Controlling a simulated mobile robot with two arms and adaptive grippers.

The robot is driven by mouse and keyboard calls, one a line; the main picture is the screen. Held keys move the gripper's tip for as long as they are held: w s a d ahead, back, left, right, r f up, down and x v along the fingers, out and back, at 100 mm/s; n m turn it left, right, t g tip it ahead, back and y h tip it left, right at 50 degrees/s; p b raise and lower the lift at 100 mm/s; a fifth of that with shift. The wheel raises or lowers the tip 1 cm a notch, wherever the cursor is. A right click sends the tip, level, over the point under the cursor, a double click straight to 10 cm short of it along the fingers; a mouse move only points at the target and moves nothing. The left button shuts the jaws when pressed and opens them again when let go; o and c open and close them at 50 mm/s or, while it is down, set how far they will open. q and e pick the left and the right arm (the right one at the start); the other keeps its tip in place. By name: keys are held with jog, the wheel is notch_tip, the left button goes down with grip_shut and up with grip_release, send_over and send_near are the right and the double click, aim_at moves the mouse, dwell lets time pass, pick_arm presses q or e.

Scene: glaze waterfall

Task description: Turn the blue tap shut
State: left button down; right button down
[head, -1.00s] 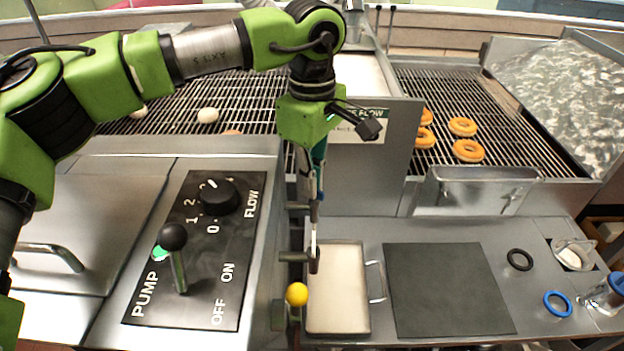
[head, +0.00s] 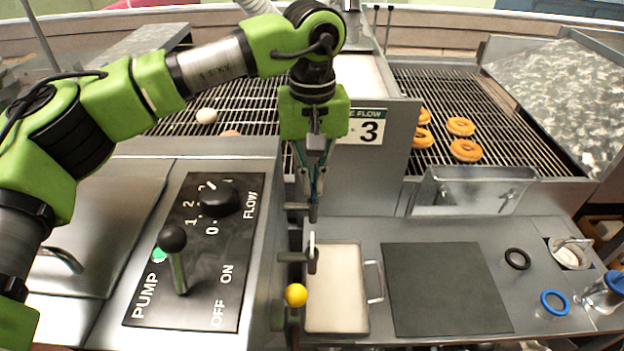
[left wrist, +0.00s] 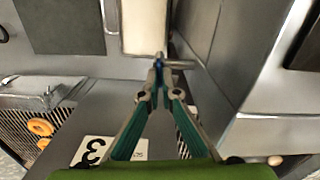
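My left gripper (head: 312,200) points down at the upper of the short grey pipes on the side of the pump cabinet. In the left wrist view its fingertips (left wrist: 159,76) are close together on a small blue piece, the blue tap (left wrist: 158,62), at the end of a grey pipe (left wrist: 180,64). The fingers hide most of the tap, so its handle angle is unclear. A second grey pipe (head: 291,256) with a pale upright piece is below it, and a yellow ball knob (head: 296,295) is lower still. My right gripper is not in view.
A pump panel (head: 205,265) with lever and flow dial stands left. A tray of pale glaze (head: 337,318) lies just right of the pipes, beside a dark mat (head: 447,290). A flow sign (head: 369,131) reads 3. Doughnuts (head: 465,150) lie on the right grate.

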aim_at(313, 188)
pick_arm(q)
jog(key=shift+r+m, duration=0.1)
jog(key=shift+m, duration=0.5)
jog(key=c, duration=2.3)
grip_release()
notch_tip(313, 188, up, 12)
